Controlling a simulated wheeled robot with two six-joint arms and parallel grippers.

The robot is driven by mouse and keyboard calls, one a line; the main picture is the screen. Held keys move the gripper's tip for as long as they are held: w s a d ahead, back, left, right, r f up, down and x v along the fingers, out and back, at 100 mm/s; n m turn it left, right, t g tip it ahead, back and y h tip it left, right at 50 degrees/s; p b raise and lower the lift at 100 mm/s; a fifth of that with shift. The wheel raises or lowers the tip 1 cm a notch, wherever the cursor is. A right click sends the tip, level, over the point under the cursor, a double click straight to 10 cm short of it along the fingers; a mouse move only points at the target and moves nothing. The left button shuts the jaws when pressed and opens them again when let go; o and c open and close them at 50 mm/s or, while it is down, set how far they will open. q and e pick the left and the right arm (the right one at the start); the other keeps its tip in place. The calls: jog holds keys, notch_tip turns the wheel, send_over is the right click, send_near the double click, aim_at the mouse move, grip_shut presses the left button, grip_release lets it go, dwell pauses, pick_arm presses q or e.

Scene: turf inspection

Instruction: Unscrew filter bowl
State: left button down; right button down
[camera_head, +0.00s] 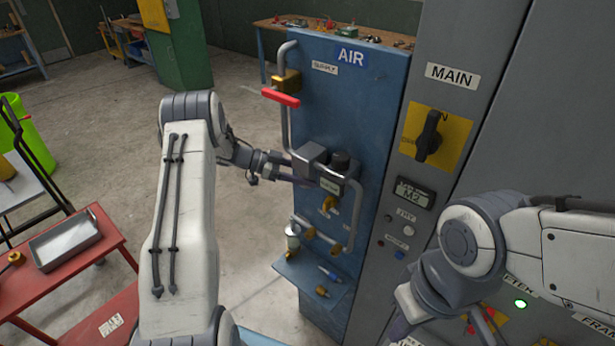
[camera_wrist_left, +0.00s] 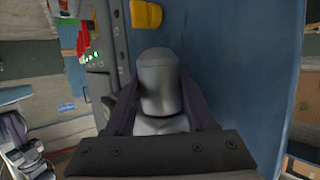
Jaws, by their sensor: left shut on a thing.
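The air panel (camera_head: 360,95) is blue, and the filter unit (camera_head: 312,152) is mounted on it, with a grey block and a black knob. My left gripper (camera_head: 300,178) reaches in from the left, just below the unit's grey block. In the left wrist view its dark fingers are shut around a grey rounded cylinder, the filter bowl (camera_wrist_left: 158,82). In the head view the fingers and the unit mostly hide the bowl. I cannot tell how far it is turned. My right gripper (camera_head: 402,312) is low at the right, partly cut off, its jaws unclear.
A red-handled valve (camera_head: 281,97) sits on the pipe above the unit. Brass fittings and a small shelf (camera_head: 318,285) lie below. A red cart (camera_head: 75,280) with a metal tray is at the left.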

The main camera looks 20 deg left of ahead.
pick_arm(q)
jog(key=shift+f+m+g+b, duration=0.25)
jog(key=shift+m+g+b, duration=0.5)
jog(key=shift+g, duration=0.15)
jog(key=m+g+b, duration=0.3)
jog(key=shift+g+h, duration=0.3)
jog(key=shift+r+m+g+b, duration=0.15)
jog(key=shift+m+g+b, duration=0.1)
jog(key=shift+g+b, duration=0.2)
jog(key=shift+r, duration=0.1)
jog(key=shift+c, duration=0.8)
grip_release()
jog(key=shift+d, duration=0.1)
jog(key=shift+c, duration=0.8)
